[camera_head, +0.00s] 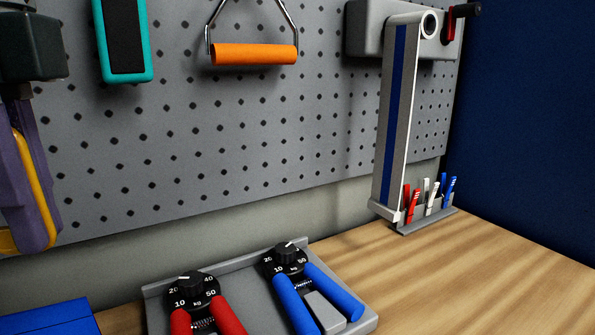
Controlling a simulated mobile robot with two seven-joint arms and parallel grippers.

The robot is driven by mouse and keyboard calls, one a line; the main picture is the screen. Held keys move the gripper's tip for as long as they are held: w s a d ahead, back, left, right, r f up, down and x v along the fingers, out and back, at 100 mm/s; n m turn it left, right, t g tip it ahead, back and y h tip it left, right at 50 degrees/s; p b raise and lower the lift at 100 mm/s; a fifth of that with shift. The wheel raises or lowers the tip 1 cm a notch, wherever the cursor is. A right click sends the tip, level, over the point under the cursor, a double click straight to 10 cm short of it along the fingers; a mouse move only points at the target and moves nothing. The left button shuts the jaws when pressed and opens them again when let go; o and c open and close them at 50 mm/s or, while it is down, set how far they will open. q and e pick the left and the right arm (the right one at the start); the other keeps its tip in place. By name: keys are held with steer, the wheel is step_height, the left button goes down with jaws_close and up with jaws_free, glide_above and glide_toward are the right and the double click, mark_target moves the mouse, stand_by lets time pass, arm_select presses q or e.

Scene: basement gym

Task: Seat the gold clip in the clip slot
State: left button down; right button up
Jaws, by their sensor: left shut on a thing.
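The grey clip rack (428,222) stands far away on the right of the bench. Red clips (409,203), white clips (433,198) and blue clips (449,189) stand upright in it. The clip slot cannot be made out at this distance. My left gripper is well apart from the rack. My right gripper is not in view.
A grey tray (358,324) holds a red hand grip (192,297) and a blue hand grip (300,280). A blue object (48,318) lies lower left. An orange handle (254,54) hangs on the pegboard. The right bench (480,275) is clear.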

arm_select(q)
steer(key=s+r+n+p, duration=0.2)
steer(key=r+n+p, duration=0.3)
steer(key=r+p, duration=0.8)
steer(key=s+d+r+n+p, duration=0.1)
steer(key=r+n+p, duration=0.4)
steer(key=r+p, duration=0.9)
steer(key=s+d+r+n+p, duration=0.1)
steer(key=s+r+n+p, duration=0.2)
steer(key=r+p, duration=1.1)
steer(key=shift+s+r+n, duration=0.3)
steer(key=shift+s+n, duration=0.1)
steer(key=shift+n, duration=0.7)
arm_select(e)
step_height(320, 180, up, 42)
arm_select(q)
steer(key=shift+f, duration=0.1)
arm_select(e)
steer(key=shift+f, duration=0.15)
